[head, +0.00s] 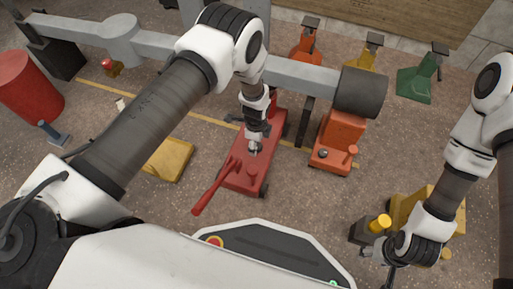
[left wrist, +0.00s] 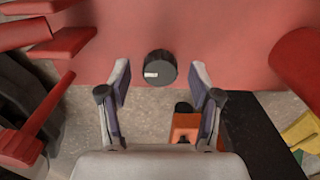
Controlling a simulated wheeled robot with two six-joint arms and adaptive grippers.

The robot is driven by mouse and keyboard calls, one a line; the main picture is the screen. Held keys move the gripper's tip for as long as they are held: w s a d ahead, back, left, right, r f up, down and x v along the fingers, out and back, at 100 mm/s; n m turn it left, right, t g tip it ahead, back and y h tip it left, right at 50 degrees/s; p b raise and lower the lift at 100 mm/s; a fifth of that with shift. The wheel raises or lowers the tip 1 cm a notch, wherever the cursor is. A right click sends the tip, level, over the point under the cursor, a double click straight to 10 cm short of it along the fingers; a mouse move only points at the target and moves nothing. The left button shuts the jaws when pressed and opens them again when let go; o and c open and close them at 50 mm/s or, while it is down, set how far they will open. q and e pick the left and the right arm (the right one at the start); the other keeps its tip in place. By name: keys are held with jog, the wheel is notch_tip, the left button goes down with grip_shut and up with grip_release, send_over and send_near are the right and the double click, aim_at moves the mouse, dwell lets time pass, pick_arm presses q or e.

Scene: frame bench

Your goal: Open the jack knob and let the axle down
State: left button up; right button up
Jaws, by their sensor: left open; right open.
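A red floor jack (head: 240,178) with a long red handle (head: 215,190) stands on the floor at the middle of the head view. The grey axle (head: 295,78) runs across behind it and ends in a dark drum (head: 360,92). In the left wrist view, the round black jack knob (left wrist: 160,68) with a white mark sits on the red jack body (left wrist: 225,35). My left gripper (head: 254,150) is over the jack; its open fingers (left wrist: 160,88) lie either side of the knob, apart from it. My right gripper (head: 376,258) is open and empty at lower right.
An orange jack (head: 335,130) stands right of the red one. Orange (head: 305,42), yellow (head: 364,55) and green stands (head: 418,82) are at the back. A yellow pad (head: 168,158) and a red drum (head: 28,88) are left. A yellow box (head: 408,210) is near my right gripper.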

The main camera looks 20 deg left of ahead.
pick_arm(q)
jog(key=shift+f, duration=0.5)
jog(key=shift+r, duration=0.1)
jog(key=c, duration=1.1)
jog(key=shift+c, duration=0.2)
